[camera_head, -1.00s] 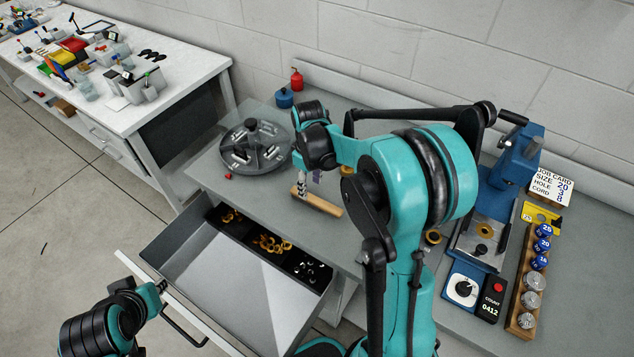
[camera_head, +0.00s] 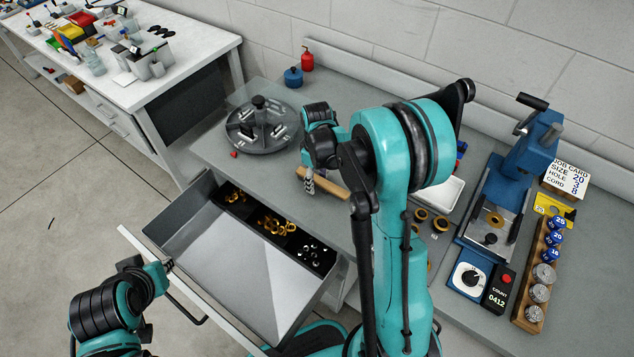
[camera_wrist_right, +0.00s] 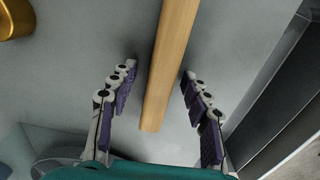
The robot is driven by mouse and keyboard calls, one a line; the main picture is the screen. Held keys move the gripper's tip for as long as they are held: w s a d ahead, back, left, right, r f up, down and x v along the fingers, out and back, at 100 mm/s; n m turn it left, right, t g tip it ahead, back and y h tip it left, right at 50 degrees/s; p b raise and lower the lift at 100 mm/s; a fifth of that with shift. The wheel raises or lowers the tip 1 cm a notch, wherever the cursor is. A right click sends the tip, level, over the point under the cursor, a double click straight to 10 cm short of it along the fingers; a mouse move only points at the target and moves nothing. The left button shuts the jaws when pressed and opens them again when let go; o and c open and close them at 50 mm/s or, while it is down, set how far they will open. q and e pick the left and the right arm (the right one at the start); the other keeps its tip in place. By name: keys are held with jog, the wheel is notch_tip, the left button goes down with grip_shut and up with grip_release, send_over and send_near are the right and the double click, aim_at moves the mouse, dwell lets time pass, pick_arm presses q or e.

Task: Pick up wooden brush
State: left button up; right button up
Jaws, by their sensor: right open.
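The wooden brush (camera_head: 328,186) lies on the grey bench, just behind the open drawer. In the right wrist view its pale wooden handle (camera_wrist_right: 168,62) runs from the top edge to a blunt end between the fingers. My right gripper (camera_head: 309,184) is at the brush's left end in the head view. In the right wrist view the right gripper (camera_wrist_right: 159,80) is open, one purple-padded finger on each side of the handle, with gaps showing. My left gripper (camera_head: 164,269) is by the drawer's front edge; its fingers are too small to read. The brush's bristles are not visible.
The open drawer (camera_head: 240,293) holds gold and silver rings in its dark compartments. A round grey carousel (camera_head: 258,143) stands left of the brush. A white tray (camera_head: 449,193), gold rings and a blue press (camera_head: 497,205) are to the right. My right arm covers part of the bench.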

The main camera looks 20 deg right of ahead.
grip_shut()
jog(key=shift+r, duration=0.15)
